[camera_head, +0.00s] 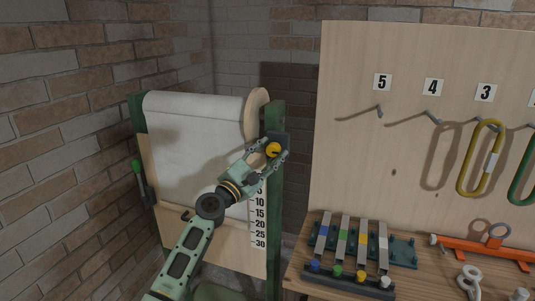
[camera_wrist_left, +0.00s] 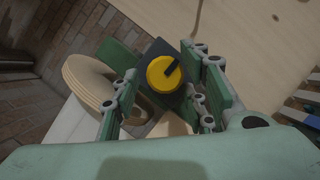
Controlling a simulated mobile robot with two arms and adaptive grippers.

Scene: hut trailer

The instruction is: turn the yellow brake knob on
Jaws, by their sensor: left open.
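The yellow brake knob (camera_head: 273,149) sits on a dark square plate on the green post beside the paper roll. In the left wrist view the knob (camera_wrist_left: 164,73) is a round yellow disc with a dark pointer bar aimed to the upper right. My left gripper (camera_head: 272,154) is open at the knob, its fingers on either side of it. In the left wrist view the gripper's fingers (camera_wrist_left: 165,85) flank the knob and its dark plate; I cannot tell whether they touch it. My right gripper is not in view.
The white paper roll (camera_head: 195,125) hangs on a green frame with a number scale. A pegboard (camera_head: 430,90) with numbered hooks and carabiners stands right. Below it, a bench holds a rack of coloured levers (camera_head: 352,262) and an orange tool (camera_head: 485,250). A brick wall is at left.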

